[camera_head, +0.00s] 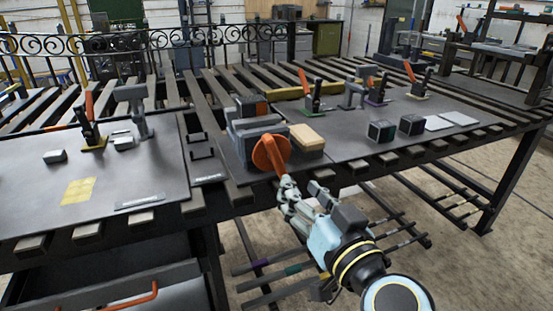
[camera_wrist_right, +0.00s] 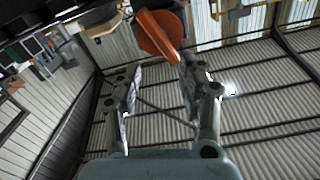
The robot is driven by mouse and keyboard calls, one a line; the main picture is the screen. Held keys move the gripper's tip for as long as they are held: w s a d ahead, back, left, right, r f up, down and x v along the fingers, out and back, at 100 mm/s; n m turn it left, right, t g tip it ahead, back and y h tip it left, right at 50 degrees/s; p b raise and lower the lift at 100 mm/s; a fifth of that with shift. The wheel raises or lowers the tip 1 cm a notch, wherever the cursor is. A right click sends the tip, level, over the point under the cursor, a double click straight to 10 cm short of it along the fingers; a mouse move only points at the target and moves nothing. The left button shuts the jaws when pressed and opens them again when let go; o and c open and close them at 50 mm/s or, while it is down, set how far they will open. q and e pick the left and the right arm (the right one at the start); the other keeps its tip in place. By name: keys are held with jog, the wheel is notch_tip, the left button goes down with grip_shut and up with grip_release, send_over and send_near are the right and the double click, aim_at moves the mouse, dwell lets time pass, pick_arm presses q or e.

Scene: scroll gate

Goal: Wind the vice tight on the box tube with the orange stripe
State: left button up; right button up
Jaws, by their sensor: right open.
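The grey vice (camera_head: 258,139) stands at the front edge of the bench. Its orange handwheel (camera_head: 270,153) faces me and also shows at the top of the right wrist view (camera_wrist_right: 157,36). A dark piece with an orange patch (camera_head: 262,109) sits at the top of the vice, perhaps the box tube; I cannot tell how closely the jaws touch it. My right gripper (camera_head: 303,190) is open and empty, just below and in front of the handwheel. In the right wrist view its fingers (camera_wrist_right: 160,88) are spread, with the wheel beyond their tips. My left gripper is not in view.
A wooden block (camera_head: 307,138) lies right of the vice. Two dark cubes (camera_head: 381,131) (camera_head: 412,125) and toggle clamps (camera_head: 311,94) stand further right. Bars with coloured bands (camera_head: 290,270) lie below the bench. The left plate holds another clamp (camera_head: 93,130) and a yellow patch (camera_head: 78,191).

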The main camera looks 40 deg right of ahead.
aim_at(278, 161)
jog(key=w+d+n, duration=0.1)
jog(key=w+n, duration=0.1)
jog(key=w, duration=0.1)
jog(key=w+n, duration=0.2)
jog(key=w, duration=0.2)
jog(key=w+d+n+p, duration=0.1)
jog(key=w+n, duration=0.1)
jog(key=w, duration=0.2)
jog(key=shift+d+r+n, duration=0.1)
jog(key=shift+d+n, duration=0.2)
jog(key=shift+c, duration=0.5)
grip_shut()
